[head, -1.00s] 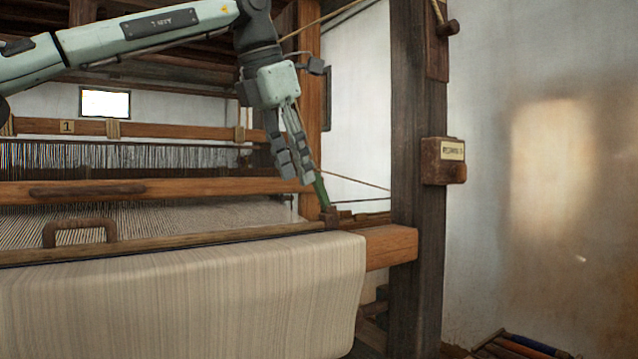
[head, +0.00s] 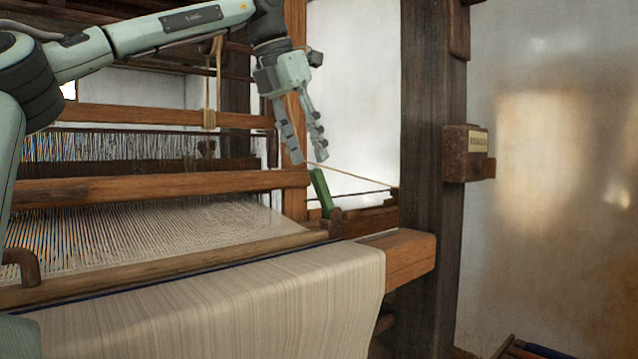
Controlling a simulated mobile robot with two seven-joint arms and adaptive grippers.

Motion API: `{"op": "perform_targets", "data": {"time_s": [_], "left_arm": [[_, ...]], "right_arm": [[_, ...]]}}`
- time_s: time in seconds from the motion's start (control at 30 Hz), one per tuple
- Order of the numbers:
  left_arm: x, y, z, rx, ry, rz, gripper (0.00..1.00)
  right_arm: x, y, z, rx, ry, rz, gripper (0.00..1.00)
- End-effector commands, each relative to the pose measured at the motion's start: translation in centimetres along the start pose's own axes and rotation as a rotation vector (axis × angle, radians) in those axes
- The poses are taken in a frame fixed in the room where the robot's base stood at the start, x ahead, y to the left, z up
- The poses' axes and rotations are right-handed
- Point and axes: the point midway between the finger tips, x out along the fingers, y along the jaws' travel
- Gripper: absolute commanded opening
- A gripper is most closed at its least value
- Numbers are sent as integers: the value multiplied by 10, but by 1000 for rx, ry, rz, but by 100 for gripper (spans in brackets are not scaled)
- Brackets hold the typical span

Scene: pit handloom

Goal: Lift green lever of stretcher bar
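The green lever (head: 321,192) stands up, tilted, at the right end of the wooden stretcher bar (head: 170,265), which lies across the cloth (head: 220,305). My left gripper (head: 309,160) reaches down from above. Its two fingers are spread apart with nothing visible between them. The fingertips are just above the top of the lever in the picture; I cannot tell whether they touch it. The lever's lower end is partly hidden by the dark wooden block at the bar's end. My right gripper is not in view.
A thick wooden post (head: 428,170) with a labelled wooden box (head: 467,153) stands to the right. The orange-brown beam (head: 405,252) juts out below the lever. A wooden crossbar (head: 150,187) and threads lie to the left. The wall side at right is open.

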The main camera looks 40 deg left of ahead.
Motion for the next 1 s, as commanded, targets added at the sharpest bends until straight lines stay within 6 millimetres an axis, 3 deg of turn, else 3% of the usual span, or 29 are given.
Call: {"op": "perform_targets", "data": {"time_s": [0.17, 0.6, 1.0], "left_arm": [[8, 1, 0, -6, 3, -2, 38], [71, 1, 0, -6, 3, -1, 38], [78, 1, 1, -6, 0, -1, 36]], "right_arm": [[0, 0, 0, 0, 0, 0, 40], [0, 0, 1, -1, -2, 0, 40], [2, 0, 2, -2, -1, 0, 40]]}}
